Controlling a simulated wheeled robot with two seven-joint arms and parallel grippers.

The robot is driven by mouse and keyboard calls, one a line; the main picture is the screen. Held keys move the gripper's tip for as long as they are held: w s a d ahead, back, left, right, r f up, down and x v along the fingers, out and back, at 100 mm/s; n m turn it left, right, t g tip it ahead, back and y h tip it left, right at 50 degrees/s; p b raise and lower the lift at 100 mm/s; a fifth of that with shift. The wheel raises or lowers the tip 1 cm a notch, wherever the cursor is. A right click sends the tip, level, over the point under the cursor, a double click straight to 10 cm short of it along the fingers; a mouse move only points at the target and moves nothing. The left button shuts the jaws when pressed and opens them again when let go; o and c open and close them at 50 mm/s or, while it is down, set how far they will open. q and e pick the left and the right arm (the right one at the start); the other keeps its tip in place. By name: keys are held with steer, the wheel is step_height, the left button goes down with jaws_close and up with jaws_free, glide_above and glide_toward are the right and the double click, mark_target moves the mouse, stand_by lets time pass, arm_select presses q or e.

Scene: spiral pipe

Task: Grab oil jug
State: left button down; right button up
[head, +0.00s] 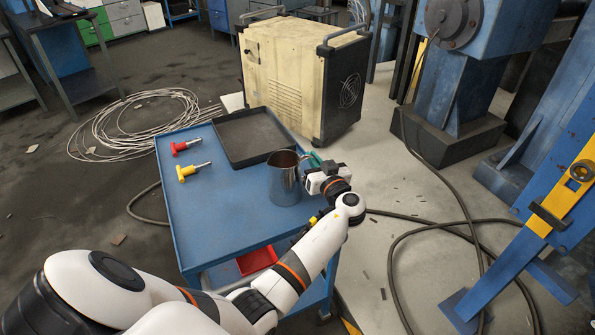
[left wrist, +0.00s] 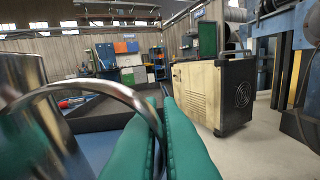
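The oil jug (head: 284,181) is a shiny metal can with an open top. It stands upright on the blue cart (head: 229,232), near the cart's right edge. My left gripper (head: 313,160) is at the jug's right side, at its handle. In the left wrist view the jug's body (left wrist: 22,125) fills the left edge and its curved handle (left wrist: 125,92) crosses the middle. The green fingers of my left gripper (left wrist: 160,112) are close together, with the outer part of the handle between them. The exact contact is partly hidden. My right gripper is not in view.
A dark tray (head: 262,154) lies on the cart behind the jug. A red-handled tool (head: 180,147) and a yellow-handled tool (head: 187,172) lie at left. A red bin (head: 256,260) sits lower down. A beige machine (head: 290,78) stands behind the cart. Cables run across the floor.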

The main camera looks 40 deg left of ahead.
arm_select(q)
steer(key=shift+r, duration=0.25)
